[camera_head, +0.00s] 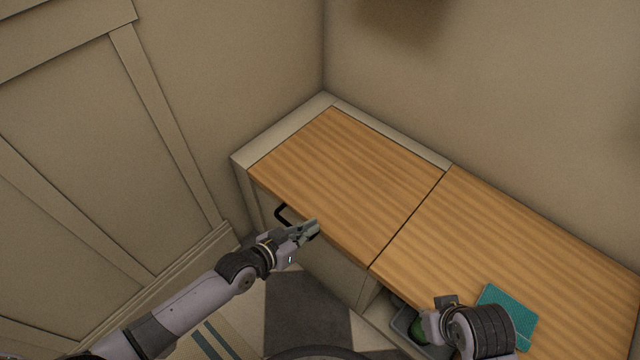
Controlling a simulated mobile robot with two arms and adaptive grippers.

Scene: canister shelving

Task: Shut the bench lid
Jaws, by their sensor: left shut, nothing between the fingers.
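The bench has two wood-grained top panels, and which one the task means by lid I cannot tell. The left lid panel (345,180) lies flat in a pale frame in the corner. The right lid panel (500,240) lies flat beside it, with a thin dark seam between. My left gripper (316,229) is shut and empty at the front edge of the left panel, just right of a black handle (284,216) on the bench front. My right gripper (438,312) is by the front edge of the right panel; its fingers are too unclear to judge.
A teal flat object (508,304) lies on the right panel, partly behind my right arm. Below that panel, a grey bin (402,322) with something green inside sits in an open space. Walls enclose the bench's left and back. Checkered floor lies in front.

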